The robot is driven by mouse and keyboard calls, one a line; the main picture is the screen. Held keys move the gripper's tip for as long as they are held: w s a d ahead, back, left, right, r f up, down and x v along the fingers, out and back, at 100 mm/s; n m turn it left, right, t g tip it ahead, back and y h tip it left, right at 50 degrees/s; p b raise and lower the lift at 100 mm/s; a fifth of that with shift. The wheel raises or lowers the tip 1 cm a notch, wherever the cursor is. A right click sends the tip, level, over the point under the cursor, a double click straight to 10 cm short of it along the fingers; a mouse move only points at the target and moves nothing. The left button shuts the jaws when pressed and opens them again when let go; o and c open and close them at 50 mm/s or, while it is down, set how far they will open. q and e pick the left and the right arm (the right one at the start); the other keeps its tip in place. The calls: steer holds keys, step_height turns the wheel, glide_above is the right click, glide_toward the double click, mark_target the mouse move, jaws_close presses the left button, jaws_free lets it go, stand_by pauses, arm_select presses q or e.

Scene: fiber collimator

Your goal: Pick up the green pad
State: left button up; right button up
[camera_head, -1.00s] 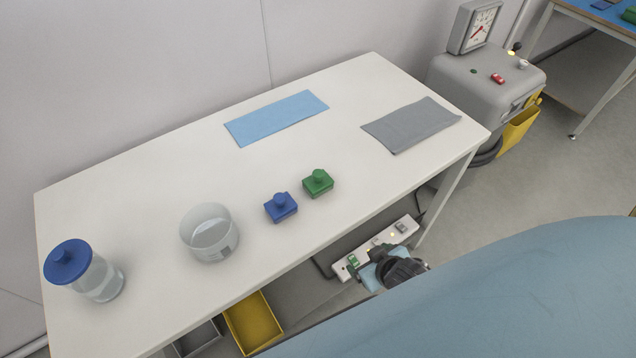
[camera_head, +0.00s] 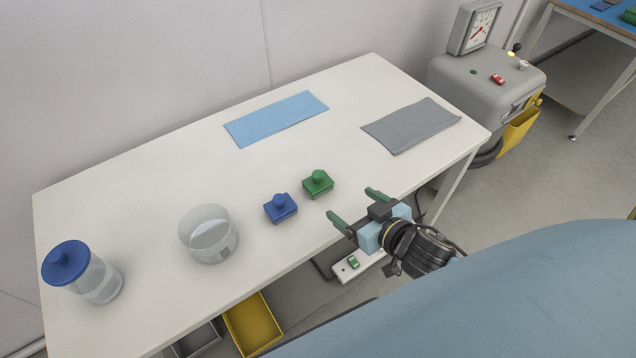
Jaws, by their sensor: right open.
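The green pad (camera_head: 318,185) is a small block with a round knob on top. It stands upright on the white table (camera_head: 150,195), just right of and a little behind a similar blue pad (camera_head: 281,208). My right gripper (camera_head: 356,205) is open and empty at the front edge of the table, its two green fingers pointing toward the table. It is to the right of and in front of the green pad, apart from it. My left gripper is not in the view.
A blue cloth (camera_head: 276,119) and a grey cloth (camera_head: 411,126) lie flat behind the pads. A glass dish (camera_head: 208,235) and a blue-lidded jar (camera_head: 92,280) stand to the left. Yellow bin (camera_head: 252,324) and a power strip (camera_head: 350,266) are below the front edge.

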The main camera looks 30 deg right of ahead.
mark_target(324, 188)
steer(key=x, duration=0.7)
steer(key=shift+w+b, duration=0.1)
steer(key=shift+b, duration=0.3)
steer(key=shift+a+f+b+x, duration=0.1)
steer(key=shift+a+b+x, duration=0.1)
steer(key=shift+x, duration=1.15)
steer(key=shift+a+f+b+x, duration=0.1)
steer(key=shift+a+b+x, duration=0.1)
steer(key=shift+x, duration=1.1)
steer(key=c, duration=1.1)
